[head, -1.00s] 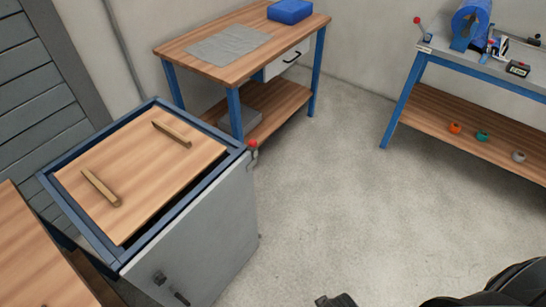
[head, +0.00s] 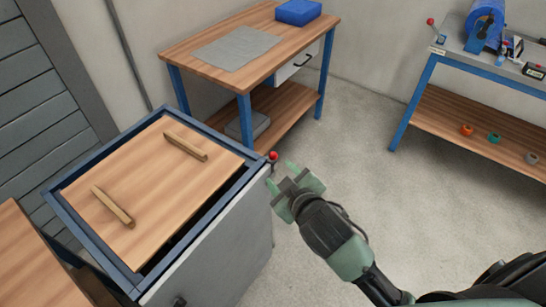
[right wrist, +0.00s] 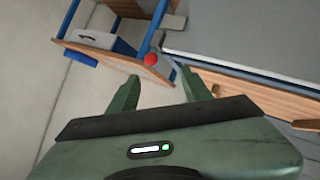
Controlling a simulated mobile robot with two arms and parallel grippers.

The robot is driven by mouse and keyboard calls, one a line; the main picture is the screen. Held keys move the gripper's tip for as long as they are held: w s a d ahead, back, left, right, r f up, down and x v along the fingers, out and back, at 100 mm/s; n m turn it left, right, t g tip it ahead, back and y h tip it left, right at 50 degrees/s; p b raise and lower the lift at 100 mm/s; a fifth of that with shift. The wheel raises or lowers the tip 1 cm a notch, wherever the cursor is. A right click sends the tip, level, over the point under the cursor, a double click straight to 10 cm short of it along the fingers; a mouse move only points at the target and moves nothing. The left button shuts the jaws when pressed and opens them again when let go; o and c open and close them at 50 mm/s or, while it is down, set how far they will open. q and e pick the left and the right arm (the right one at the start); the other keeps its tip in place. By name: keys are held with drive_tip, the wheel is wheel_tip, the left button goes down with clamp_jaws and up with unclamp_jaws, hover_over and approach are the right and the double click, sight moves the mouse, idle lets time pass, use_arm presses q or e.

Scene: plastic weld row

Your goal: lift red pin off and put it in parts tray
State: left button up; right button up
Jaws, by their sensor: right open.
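The red pin (head: 273,156) shows its round red head at the right back corner of the blue-framed cabinet (head: 207,247). It also shows in the right wrist view (right wrist: 151,59), beyond the gap between my fingers. My right gripper (head: 281,177) is open and empty, with its fingertips close to the pin and just to its right and below it in the head view. Its fingers also show in the right wrist view (right wrist: 160,77). A blue box or tray (head: 298,12) sits on the back bench; I cannot tell if it is the parts tray. My left gripper is not in view.
A wooden lid (head: 150,185) with two wooden bars lies on the cabinet. The back bench (head: 185,58) holds a grey mat (head: 237,47). A second bench (head: 440,115) with a blue roll stands at the right. The floor between is clear.

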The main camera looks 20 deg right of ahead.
drive_tip(key=w+a+r+n+t+y, duration=0.35)
drive_tip(key=w+a+r+n, duration=0.2)
drive_tip(key=r, duration=0.35)
drive_tip(key=w+a+r+n+y, duration=0.3)
drive_tip(key=a+r+n+y, duration=0.55)
drive_tip(key=n, duration=0.25)
drive_tip(key=n+g+h, duration=0.7)
drive_tip(key=n+g, duration=0.8)
drive_tip(key=n, duration=0.7)
approach(275, 153)
drive_tip(key=a+f, duration=0.1)
drive_tip(key=shift+h, duration=0.3)
drive_tip(key=b+x, duration=0.4)
drive_tip(key=x, duration=0.3)
drive_tip(key=shift+w+a+f+b, duration=0.15)
drive_tip(key=shift+f+b, duration=0.2)
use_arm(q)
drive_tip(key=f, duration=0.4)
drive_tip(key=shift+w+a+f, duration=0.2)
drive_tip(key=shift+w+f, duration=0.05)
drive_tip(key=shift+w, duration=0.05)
